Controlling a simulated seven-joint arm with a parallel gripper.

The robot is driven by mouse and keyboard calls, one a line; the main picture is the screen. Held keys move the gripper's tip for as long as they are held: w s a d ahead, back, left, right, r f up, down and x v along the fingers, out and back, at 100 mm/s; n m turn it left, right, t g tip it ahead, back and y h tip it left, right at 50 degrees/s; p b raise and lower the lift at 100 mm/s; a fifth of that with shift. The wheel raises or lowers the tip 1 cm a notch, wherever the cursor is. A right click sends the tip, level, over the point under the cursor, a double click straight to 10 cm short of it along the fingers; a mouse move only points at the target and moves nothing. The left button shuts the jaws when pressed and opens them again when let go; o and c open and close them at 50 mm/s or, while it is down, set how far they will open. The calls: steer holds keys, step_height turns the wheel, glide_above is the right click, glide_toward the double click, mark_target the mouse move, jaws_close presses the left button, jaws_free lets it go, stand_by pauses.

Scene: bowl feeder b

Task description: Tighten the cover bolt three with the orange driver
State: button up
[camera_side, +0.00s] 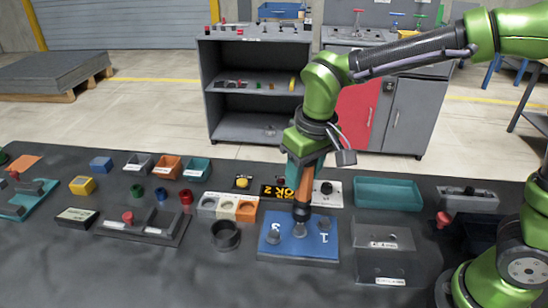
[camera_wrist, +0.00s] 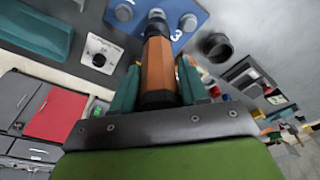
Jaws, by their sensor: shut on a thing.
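The blue cover plate (camera_side: 270,250) lies on the dark bench, marked "1" at its right and "3" at its left in the side view; it also shows in the wrist view (camera_wrist: 197,12). Three grey bolt heads stand on it: one by the "3" (camera_side: 273,237), a middle one (camera_side: 300,230) and one by the "1" (camera_side: 323,224). My gripper (camera_side: 303,172) is shut on the orange driver (camera_side: 306,188), which is upright, dark end down. The driver's lower end is at or just above the middle bolt; contact is unclear. The wrist view shows teal fingers either side of the driver (camera_wrist: 158,65).
A dark round cup (camera_side: 225,236) stands left of the plate and a grey box (camera_side: 384,235) stands right. Behind are a panel with a black knob (camera_side: 327,188), a teal tray (camera_side: 388,193) and small coloured bins (camera_side: 247,209). The bench front is mostly clear.

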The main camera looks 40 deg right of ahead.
steer(key=w+a+r, duration=0.2)
steer(key=a, duration=0.4)
steer(key=shift+r, duration=0.2)
steer(key=shift+f, duration=0.1)
steer(key=shift+f, duration=2.35)
steer(key=shift+d+f, duration=0.1)
steer(key=shift+f, duration=1.55)
stand_by(1.8)
steer(key=shift+r, duration=0.1)
steer(key=shift+r, duration=2.85)
